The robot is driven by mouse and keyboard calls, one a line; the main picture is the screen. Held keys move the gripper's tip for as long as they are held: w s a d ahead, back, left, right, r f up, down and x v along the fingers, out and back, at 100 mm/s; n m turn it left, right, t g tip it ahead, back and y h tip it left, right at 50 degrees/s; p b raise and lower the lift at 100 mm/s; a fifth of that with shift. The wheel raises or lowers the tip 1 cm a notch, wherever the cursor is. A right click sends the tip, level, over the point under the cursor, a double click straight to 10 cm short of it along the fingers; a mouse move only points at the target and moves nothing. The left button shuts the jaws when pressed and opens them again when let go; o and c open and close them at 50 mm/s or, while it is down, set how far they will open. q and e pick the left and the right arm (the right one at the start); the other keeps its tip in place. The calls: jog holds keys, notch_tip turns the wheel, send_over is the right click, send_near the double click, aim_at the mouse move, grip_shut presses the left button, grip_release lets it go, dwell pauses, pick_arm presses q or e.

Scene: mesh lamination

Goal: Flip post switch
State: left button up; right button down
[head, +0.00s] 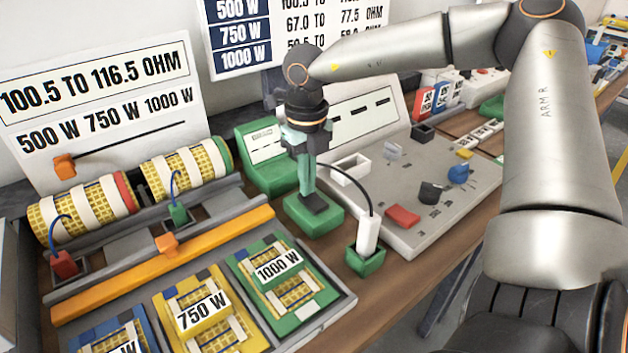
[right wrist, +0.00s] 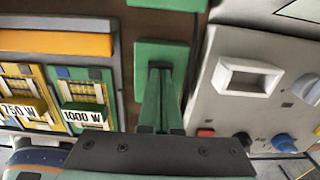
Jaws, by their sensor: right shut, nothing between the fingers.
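The post switch is a small green box (head: 318,220) with a dark rocker (head: 314,203) on its top, standing on the wooden bench in the head view. My right gripper (head: 306,193) points down over it, with its green fingers shut and empty. The fingertips are at the rocker; I cannot tell whether they press it. In the right wrist view the fingers (right wrist: 160,72) reach to the middle of the green box (right wrist: 148,52) and hide most of the rocker. My left gripper is not in view.
To the right stand a green holder (head: 366,262) with a white cabled probe (head: 368,234) and a grey control panel (head: 445,205) with knobs. To the left are a tray of wattage mats (head: 345,303) and a rack with two yellow rolls (head: 185,170). A green meter (head: 262,150) stands behind.

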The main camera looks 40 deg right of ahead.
jog(key=shift+f, duration=0.2)
jog(key=shift+r, duration=0.15)
jog(key=shift+r+p, duration=1.95)
jog(key=shift+r, duration=1.45)
jog(key=shift+s, duration=0.15)
